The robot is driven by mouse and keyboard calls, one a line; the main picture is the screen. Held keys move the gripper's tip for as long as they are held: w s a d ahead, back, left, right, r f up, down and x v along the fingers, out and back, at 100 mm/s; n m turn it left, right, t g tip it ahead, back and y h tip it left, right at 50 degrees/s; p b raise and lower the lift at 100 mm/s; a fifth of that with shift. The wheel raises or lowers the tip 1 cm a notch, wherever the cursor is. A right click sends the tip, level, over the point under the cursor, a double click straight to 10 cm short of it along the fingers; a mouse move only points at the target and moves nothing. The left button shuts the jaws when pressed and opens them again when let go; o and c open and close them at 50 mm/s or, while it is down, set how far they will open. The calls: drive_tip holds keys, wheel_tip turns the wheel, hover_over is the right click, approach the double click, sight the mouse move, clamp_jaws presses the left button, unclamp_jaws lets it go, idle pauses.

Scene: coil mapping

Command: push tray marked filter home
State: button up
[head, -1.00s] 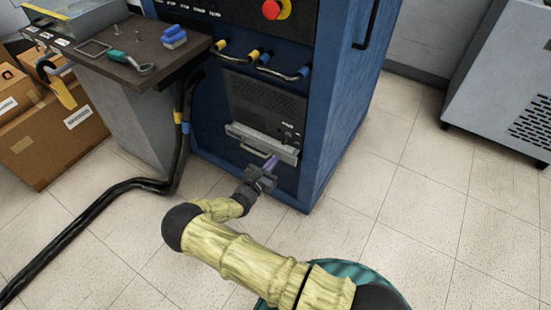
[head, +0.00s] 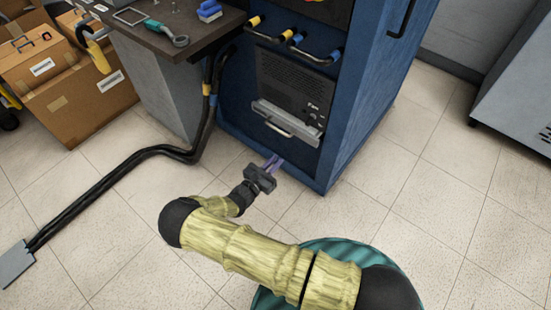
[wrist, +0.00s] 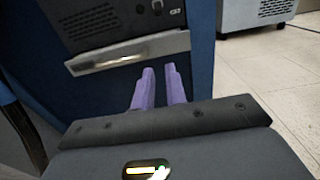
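The tray (head: 287,124) is a grey drawer front with a bar handle, low in the blue cabinet (head: 345,130). It stands a little out from the dark vented panel (head: 292,88) above it. No lettering on it can be read. In the wrist view the tray (wrist: 128,53) shows ahead and to the upper left of the fingers. My gripper (head: 272,163) is below the tray front in the head view, apart from it. Its two purple fingers (wrist: 159,75) are parallel with a narrow gap and nothing between them.
Black cables (head: 130,165) run down the cabinet's left side and across the floor to a grey plate (head: 16,264). A side shelf (head: 165,40) holds tools. Cardboard boxes (head: 90,105) stand at left. A grey unit (head: 520,90) stands at right. Floor before the cabinet is clear.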

drive_tip(key=o, duration=0.3)
drive_tip(key=s+d+f+g, duration=0.1)
drive_tip(key=f, duration=0.1)
drive_tip(key=s+d+f+m+g+b, duration=0.1)
drive_tip(key=d+f+g, duration=0.1)
drive_tip(key=f, duration=0.1)
drive_tip(key=s+d+f+m+g, duration=0.1)
drive_tip(key=d+f+g, duration=0.1)
drive_tip(key=f, duration=0.1)
drive_tip(key=shift+s+f+b, duration=0.15)
drive_tip(key=shift+s+b, duration=0.05)
drive_tip(key=shift+b, duration=0.2)
drive_tip(key=s+f+m+g+y+b, duration=0.3)
drive_tip(key=s+f+m+g+y, duration=0.25)
drive_tip(key=f, duration=0.65)
drive_tip(key=w+a+f+t+y+b, duration=0.1)
drive_tip(key=a+f+y+b, duration=0.15)
drive_tip(key=a+y, duration=0.3)
drive_tip(key=w+d+r+t+y+b, duration=0.1)
drive_tip(key=w+r+t, duration=0.1)
drive_tip(key=r+t, duration=0.2)
drive_tip(key=w+d+r+t+y+b, duration=0.1)
drive_tip(key=w+r+t+b, duration=0.1)
drive_tip(key=r+t, duration=0.3)
drive_tip(key=w+d+r+t+y+b, duration=0.1)
drive_tip(key=w+r+t, duration=0.2)
drive_tip(key=r, duration=0.7)
drive_tip(key=shift+w+d+t+b, duration=0.15)
drive_tip(key=shift+w+t+b, duration=0.25)
drive_tip(key=shift+t, duration=0.45)
